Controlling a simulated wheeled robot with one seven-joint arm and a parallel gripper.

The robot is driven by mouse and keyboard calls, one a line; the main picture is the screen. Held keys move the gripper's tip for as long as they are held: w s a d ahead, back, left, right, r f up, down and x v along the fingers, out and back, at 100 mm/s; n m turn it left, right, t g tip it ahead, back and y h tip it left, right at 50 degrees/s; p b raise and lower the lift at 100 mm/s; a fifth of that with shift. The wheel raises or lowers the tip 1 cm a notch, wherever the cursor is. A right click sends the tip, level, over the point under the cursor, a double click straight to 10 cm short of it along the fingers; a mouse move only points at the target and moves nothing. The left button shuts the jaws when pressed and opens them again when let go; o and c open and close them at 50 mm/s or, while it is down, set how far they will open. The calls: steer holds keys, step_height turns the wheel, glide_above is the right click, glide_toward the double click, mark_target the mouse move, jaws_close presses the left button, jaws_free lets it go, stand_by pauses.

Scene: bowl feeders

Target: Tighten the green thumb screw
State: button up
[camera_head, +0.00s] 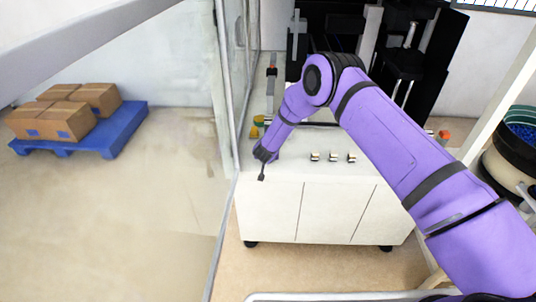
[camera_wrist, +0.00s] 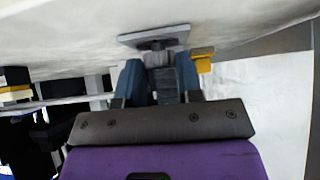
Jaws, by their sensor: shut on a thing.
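My gripper (camera_wrist: 160,82) shows in the wrist view with two blue-grey fingers closed on a dark part (camera_wrist: 163,86) between them. A flat grey plate (camera_wrist: 153,38) is at the far end of the fingers, against the white surface. In the head view my arm reaches down to the left end of the white cabinet, and its end (camera_head: 265,152) is near the cabinet's front left edge; the fingertips are not clear there. A small green piece (camera_head: 260,119) is just beyond it. I cannot make out the thumb screw's green colour between the fingers.
A yellow piece (camera_wrist: 203,60) is close beside the fingers. A glass panel (camera_head: 190,190) stands close at left. A feeder bowl (camera_head: 510,160) is at right.

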steer(key=shift+a+m+h, duration=0.1)
steer(key=shift+m+h, duration=0.5)
steer(key=shift+m, duration=0.2)
steer(key=shift+f, duration=0.1)
steer(key=shift+s, duration=0.1)
steer(key=o, duration=0.6)
steer(key=shift+o, duration=0.2)
steer(key=v, duration=1)
steer(key=shift+s+a+r, duration=0.15)
steer(key=shift+a+r, duration=0.05)
steer(key=shift+r, duration=0.1)
